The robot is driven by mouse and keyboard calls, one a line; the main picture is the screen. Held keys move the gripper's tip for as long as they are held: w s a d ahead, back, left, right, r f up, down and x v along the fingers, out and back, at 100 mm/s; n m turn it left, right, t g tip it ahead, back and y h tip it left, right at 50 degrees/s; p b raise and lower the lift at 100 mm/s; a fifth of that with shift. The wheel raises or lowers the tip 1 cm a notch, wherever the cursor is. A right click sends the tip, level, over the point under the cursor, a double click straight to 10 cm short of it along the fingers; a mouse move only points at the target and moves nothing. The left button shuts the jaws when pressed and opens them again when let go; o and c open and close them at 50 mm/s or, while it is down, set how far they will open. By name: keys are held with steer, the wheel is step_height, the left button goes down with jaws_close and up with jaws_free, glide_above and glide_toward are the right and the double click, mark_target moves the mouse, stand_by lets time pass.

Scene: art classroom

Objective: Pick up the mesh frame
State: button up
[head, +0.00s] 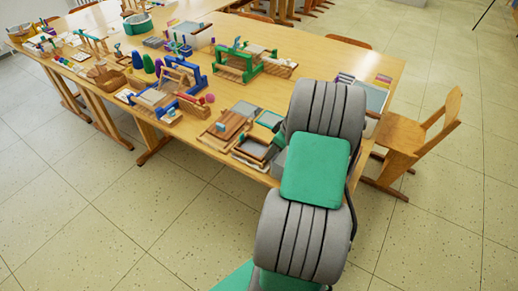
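Several flat wooden frames with grey panels lie near the table's front edge in the head view. One wooden frame (256,149) with a dark grey panel is just left of my arm. Smaller grey panels lie behind it, one with a green edge (269,119). I cannot tell which of these is the mesh frame; the mesh is too small to make out. My arm, grey with green covers, reaches up over the table's right part and hides what lies beneath it. My gripper does not show.
The long wooden table (333,62) carries green and blue wooden looms (240,62), yarn cones and baskets. A wooden chair (408,137) stands close to the right of my arm. The tiled floor (130,225) in front of the table is clear.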

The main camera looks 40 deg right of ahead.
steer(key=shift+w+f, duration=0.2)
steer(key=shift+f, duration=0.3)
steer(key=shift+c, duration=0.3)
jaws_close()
